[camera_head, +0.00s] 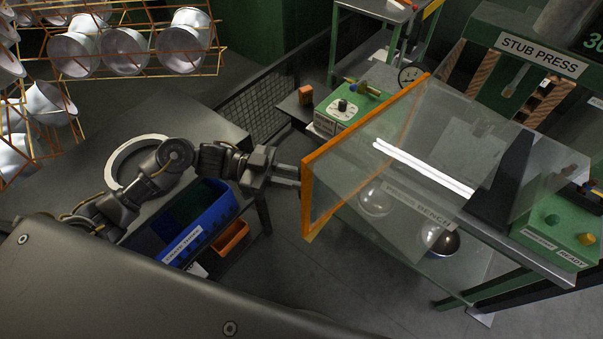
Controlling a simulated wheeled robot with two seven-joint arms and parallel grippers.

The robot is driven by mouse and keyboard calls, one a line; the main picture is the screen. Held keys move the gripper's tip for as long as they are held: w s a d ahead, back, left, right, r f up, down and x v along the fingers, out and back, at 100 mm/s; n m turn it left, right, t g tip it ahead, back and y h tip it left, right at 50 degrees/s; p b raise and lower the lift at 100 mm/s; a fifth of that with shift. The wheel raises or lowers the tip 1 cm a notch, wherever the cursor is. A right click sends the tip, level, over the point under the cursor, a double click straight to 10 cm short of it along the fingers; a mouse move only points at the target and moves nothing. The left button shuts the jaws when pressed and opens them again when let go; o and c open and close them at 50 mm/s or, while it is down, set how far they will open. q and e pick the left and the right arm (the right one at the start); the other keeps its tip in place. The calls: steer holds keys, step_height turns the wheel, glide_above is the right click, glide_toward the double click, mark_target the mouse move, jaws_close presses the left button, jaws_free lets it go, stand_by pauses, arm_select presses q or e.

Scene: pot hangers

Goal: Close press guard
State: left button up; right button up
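The press guard (345,165) is a set of clear panels with an orange edge frame, on the left side of the stub press (540,52). Its orange frame stands out toward my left arm, over the front of the bench (530,262). My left gripper (289,178) points right, with its fingertips at the left upright of the orange frame. I cannot tell whether they touch it or how far apart the fingers are. My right gripper is not in view.
A green control box (352,106) with a dial stands behind the guard. A green box with buttons (555,228) is at the right. A blue bin (195,222) and a white ring (122,160) are near my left arm. Wire racks (130,45) hold pots at upper left.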

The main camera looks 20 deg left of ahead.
arm_select(q)
steer(key=shift+d, duration=0.8)
steer(key=shift+c, duration=0.5)
jaws_close()
